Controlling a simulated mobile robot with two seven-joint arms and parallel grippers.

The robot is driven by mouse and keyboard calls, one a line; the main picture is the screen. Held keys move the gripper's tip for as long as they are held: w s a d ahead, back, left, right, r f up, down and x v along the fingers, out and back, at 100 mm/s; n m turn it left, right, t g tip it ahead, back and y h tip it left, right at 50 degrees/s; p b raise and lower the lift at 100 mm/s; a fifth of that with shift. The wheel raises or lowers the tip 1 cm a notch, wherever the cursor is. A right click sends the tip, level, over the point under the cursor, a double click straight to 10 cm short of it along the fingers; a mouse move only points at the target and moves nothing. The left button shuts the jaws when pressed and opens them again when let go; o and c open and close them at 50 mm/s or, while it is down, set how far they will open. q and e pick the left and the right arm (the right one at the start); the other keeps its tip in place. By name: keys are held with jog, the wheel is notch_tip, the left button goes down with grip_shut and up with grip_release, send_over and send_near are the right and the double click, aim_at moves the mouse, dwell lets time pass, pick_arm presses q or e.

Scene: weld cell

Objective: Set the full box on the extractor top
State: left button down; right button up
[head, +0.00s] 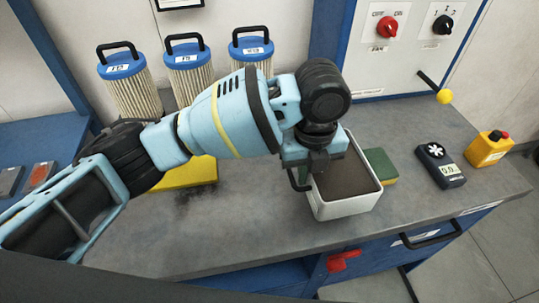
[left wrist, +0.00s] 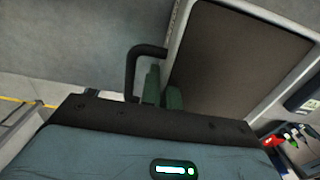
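The full box (head: 346,207) is a white open tray filled with dark grey-brown dust. It is level over the front of the grey extractor top (head: 245,225); whether it touches the surface is hard to tell. My left gripper (head: 312,168) is at the box's left wall, beside its black handle. In the left wrist view its two dark green fingers (left wrist: 163,92) are close together at the box's rim (left wrist: 181,38), and the handle (left wrist: 131,72) loops beside them. The fingers look shut on the rim; the contact is partly hidden. My right gripper is out of view.
A green-yellow sponge (head: 381,166), a dark meter (head: 440,166) and a yellow device (head: 488,149) stand right of the box. A yellow block (head: 190,174) lies behind my left arm. Filter cartridges (head: 187,72) stand at the back. The front-left top is clear.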

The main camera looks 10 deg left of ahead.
pick_arm(q)
jog(key=w+a, duration=0.1)
jog(key=a, duration=0.2)
jog(key=w+a, duration=0.2)
jog(key=a, duration=0.1)
jog(key=w+a, duration=0.2)
jog(key=a, duration=0.1)
jog(key=shift+f+p, duration=0.35)
jog(key=shift+f, duration=0.05)
jog(key=shift+a+f, duration=0.2)
jog(key=shift+f, duration=1.6)
jog(key=shift+f, duration=0.15)
jog(key=c, duration=2)
grip_release()
jog(key=o, duration=0.4)
jog(key=shift+c, duration=0.2)
notch_tip(320, 180, up, 12)
